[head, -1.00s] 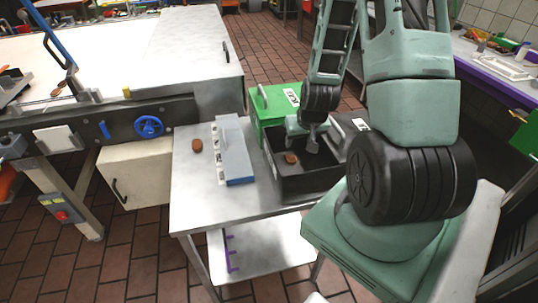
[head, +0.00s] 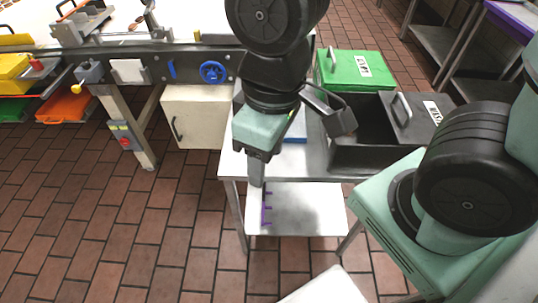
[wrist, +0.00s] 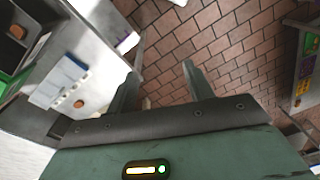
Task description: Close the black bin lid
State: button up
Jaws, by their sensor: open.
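The black bin (head: 372,158) stands on the right part of the metal table in the head view. Its top is open on the left, showing a dark interior, partly hidden by my arm. The black bin lid (head: 413,125), dark grey with a handle and white label, is at the bin's right side, away from the opening. My gripper (head: 257,182) is left of the bin, by the table's front edge, pointing down. In the wrist view my gripper's fingers (wrist: 163,82) are apart with nothing between them. A brown piece (wrist: 17,32) lies inside the black bin there.
A green bin (head: 345,68) with its lid shut stands behind the black bin. A blue-and-white block (wrist: 58,82) and another brown piece (wrist: 78,103) lie on the table (wrist: 105,22). A lower shelf (head: 310,210) is under it.

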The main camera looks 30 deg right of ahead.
aim_at(415, 118)
jog(key=l+z, duration=0.1)
jog(key=z, duration=1.4)
jog(key=i+j+z, duration=0.15)
jog(key=i+j, duration=0.15)
